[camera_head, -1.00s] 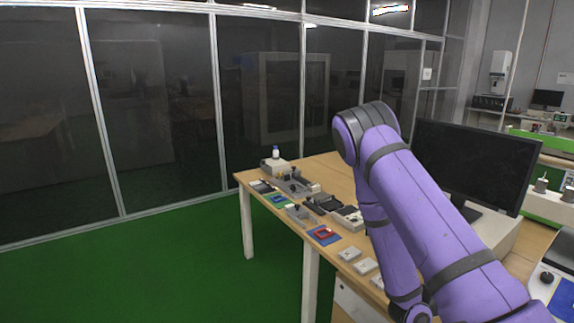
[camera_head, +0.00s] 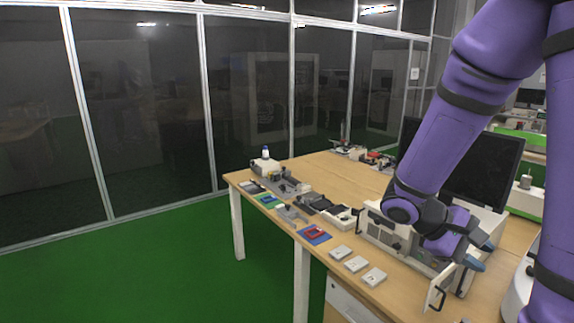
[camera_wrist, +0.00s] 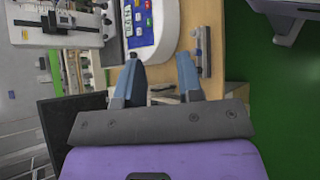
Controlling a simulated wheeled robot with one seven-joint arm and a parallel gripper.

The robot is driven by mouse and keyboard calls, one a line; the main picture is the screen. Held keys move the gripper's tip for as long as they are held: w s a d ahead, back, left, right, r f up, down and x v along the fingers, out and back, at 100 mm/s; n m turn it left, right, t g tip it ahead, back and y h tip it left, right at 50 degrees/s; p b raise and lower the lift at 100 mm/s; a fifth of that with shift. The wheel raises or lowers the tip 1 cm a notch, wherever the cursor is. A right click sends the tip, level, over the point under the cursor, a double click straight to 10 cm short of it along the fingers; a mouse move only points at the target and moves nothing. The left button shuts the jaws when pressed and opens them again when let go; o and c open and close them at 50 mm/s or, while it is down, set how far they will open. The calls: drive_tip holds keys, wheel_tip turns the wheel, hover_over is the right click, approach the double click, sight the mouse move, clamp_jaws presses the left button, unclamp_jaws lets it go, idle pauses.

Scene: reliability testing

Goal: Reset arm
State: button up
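My purple arm reaches in from the upper right of the head view and bends down over the right part of the table. My gripper (camera_head: 480,256) is at its end, above the right side of the wooden table (camera_head: 330,182). In the wrist view my gripper (camera_wrist: 160,82) shows two blue-grey fingers standing well apart. Nothing is between the fingertips, so it is open and empty. A grey box-shaped device (camera_head: 385,236) stands on the table beside the gripper, partly hidden by my arm.
A dark monitor (camera_head: 478,172) stands behind my arm. Small white square blocks (camera_head: 356,264) lie near the table's front edge. A red and blue piece (camera_head: 314,234) and several small devices line the left part. A control panel (camera_wrist: 142,22) shows in the wrist view. Green floor (camera_head: 130,270) is free at left.

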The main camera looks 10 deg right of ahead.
drive_tip(key=s+a+r+m+t+y, duration=0.1)
drive_tip(key=s+a+r+t+y, duration=0.1)
drive_tip(key=a+r+t+y, duration=0.3)
drive_tip(key=s+a+r+t+y, duration=0.3)
drive_tip(key=a+r+t, duration=0.3)
drive_tip(key=a+r, duration=0.4)
drive_tip(key=shift+s+a+m+t+y, duration=0.15)
drive_tip(key=shift+a+m+t+y, duration=0.2)
drive_tip(key=shift+y, duration=0.55)
drive_tip(key=shift+d, duration=0.1)
idle(1.1)
